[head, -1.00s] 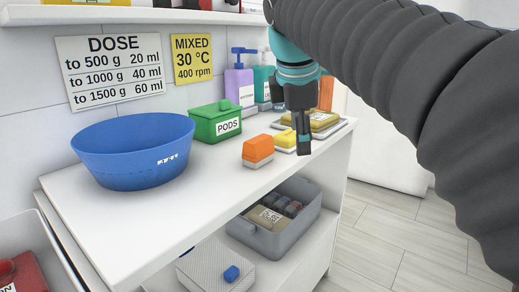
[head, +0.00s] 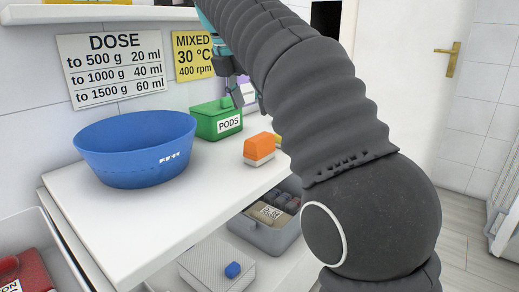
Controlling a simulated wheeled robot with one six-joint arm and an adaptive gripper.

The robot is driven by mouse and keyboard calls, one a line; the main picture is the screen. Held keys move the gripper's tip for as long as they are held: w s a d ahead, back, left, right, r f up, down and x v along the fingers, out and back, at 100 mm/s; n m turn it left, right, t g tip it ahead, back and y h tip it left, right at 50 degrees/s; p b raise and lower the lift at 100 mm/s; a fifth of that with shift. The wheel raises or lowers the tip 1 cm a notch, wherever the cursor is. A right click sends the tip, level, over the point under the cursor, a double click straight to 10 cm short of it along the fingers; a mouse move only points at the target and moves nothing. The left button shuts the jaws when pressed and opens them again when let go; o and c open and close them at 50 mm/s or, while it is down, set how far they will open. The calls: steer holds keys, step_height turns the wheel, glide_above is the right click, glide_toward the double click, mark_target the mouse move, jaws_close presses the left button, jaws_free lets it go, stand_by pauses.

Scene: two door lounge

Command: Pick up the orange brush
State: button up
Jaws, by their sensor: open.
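The orange brush (head: 259,149), an orange block top over a pale base, rests on the white counter in front of the green PODS box. My gripper (head: 238,96) is up and behind the brush, near the purple bottle and above the right side of the PODS box. Its dark fingers are partly hidden by my arm. It is open and apart from the brush.
The blue bowl (head: 135,150) stands on the counter (head: 150,215) at left, and the green PODS box (head: 216,121) stands behind the brush. A grey bin (head: 270,237) sits on the lower shelf. My arm hides the counter's right side.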

mark_target(259, 137)
steer(key=x, duration=0.5)
steer(key=shift+f, duration=0.1)
steer(key=shift+a+b+x, duration=0.15)
steer(key=shift+b+x, duration=0.3)
steer(key=shift+x, duration=0.9)
steer(key=shift+a+b+x, duration=0.15)
steer(key=shift+b+x, duration=0.25)
steer(key=shift+x, duration=1)
steer(key=shift+s, duration=0.1)
jaws_close()
